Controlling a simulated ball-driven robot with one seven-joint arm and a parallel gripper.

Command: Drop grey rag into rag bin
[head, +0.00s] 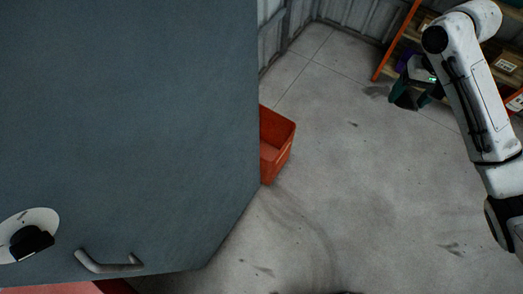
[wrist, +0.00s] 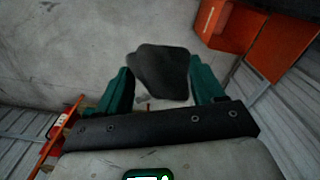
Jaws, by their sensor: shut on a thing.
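The grey rag (wrist: 160,68) is a dark, crumpled piece between the two green fingers of my gripper (wrist: 162,86) in the wrist view. My gripper is shut on it and holds it above the concrete floor. In the head view my gripper (head: 410,92) is at the upper right, small and dark, and the rag is hard to tell from it there. An open orange-red bin (head: 278,146), likely the rag bin, stands on the floor left of my gripper, partly hidden by a large grey panel. Orange walls, probably this bin (wrist: 283,48), show at the upper right of the wrist view.
The large blue-grey panel (head: 120,120) with a handle (head: 108,262) fills the left of the head view. An orange-framed shelf (head: 395,42) with boxes stands behind my gripper. Corrugated walls (head: 272,30) close the back. The floor (head: 340,170) between bin and arm is clear.

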